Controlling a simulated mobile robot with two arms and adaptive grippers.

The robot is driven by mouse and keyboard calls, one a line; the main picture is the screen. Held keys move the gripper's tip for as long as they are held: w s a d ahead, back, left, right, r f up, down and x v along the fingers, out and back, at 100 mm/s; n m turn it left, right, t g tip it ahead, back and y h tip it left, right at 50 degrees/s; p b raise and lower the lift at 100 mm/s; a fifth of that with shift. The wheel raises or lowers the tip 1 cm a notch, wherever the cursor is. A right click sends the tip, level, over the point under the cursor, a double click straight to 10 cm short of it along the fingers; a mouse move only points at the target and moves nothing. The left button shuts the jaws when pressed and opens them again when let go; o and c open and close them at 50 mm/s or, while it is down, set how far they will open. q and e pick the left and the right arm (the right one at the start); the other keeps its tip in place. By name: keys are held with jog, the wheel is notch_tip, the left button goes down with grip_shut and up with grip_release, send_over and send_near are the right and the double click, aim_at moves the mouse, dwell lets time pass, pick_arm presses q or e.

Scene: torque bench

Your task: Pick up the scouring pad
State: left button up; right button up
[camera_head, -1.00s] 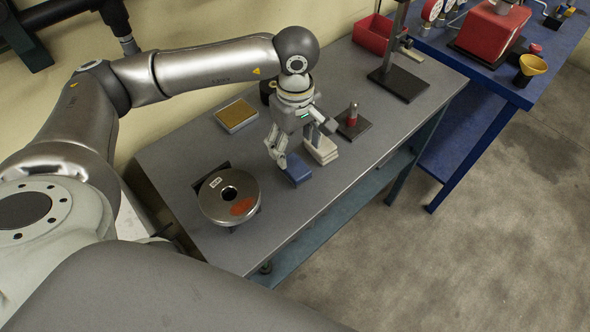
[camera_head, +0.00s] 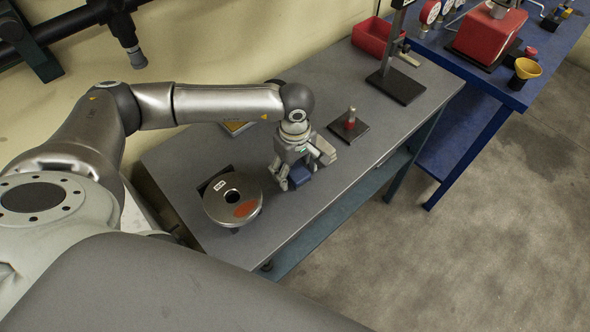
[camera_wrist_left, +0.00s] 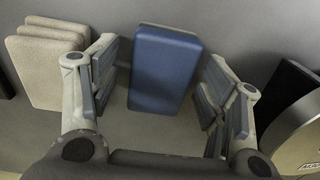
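A blue pad with rounded edges, which I take for the scouring pad, lies on the grey bench (camera_head: 345,165). It shows in the head view (camera_head: 301,176) partly behind the fingers, and in the wrist view (camera_wrist_left: 165,70) in full. My left gripper (camera_head: 298,179) is above it, pointing down. In the wrist view its two fingers stand open on either side of the blue pad, with a gap at each side; I see no contact. My right gripper is not in view.
A stack of beige blocks (camera_wrist_left: 45,62) is beside the left finger in the wrist view. A round metal disc (camera_head: 222,207) stands near the gripper. A red-tipped post (camera_head: 350,122) on a black base and a stand (camera_head: 396,85) are farther along the bench.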

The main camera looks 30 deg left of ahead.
pick_arm(q)
jog(key=c, duration=1)
jog(key=shift+r, duration=0.1)
jog(key=shift+r+b, duration=0.5)
jog(key=shift+b, duration=0.1)
jog(key=s+d+r+b, duration=0.2)
jog(key=s+r+b, duration=0.3)
jog(key=s+r, duration=0.7)
jog(key=shift+s+d+b, duration=0.3)
jog(key=shift+s+b, duration=0.1)
jog(key=shift+s, duration=0.45)
